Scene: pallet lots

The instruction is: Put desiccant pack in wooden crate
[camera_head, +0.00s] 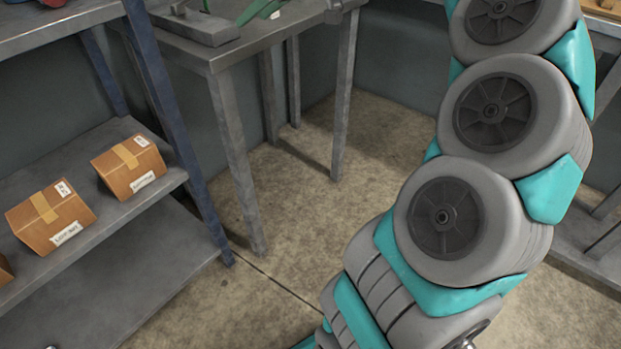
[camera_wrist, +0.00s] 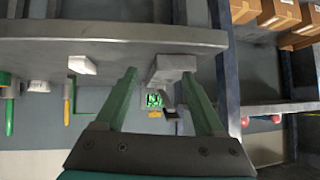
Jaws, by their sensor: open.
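My gripper (camera_wrist: 160,76) is open in the wrist view, its two green fingers spread apart with nothing held between them. A small white block (camera_wrist: 82,65) shows at the metal table's edge, left of the fingers. I cannot tell whether it is the desiccant pack. A grey metal block (camera_wrist: 172,68) shows at the table edge beyond the fingertips. No wooden crate can be made out surely; only a brown wooden-looking edge (camera_head: 604,8) shows at the head view's top right corner.
The metal table (camera_head: 225,52) bears a grey fixture (camera_head: 195,27) and a green item (camera_head: 262,10), partly cut off. A shelf rack (camera_head: 165,180) on the left holds cardboard boxes (camera_head: 128,167). Tools with green and yellow handles (camera_wrist: 68,103) hang at the wrist view's left. Floor (camera_head: 300,215) is clear.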

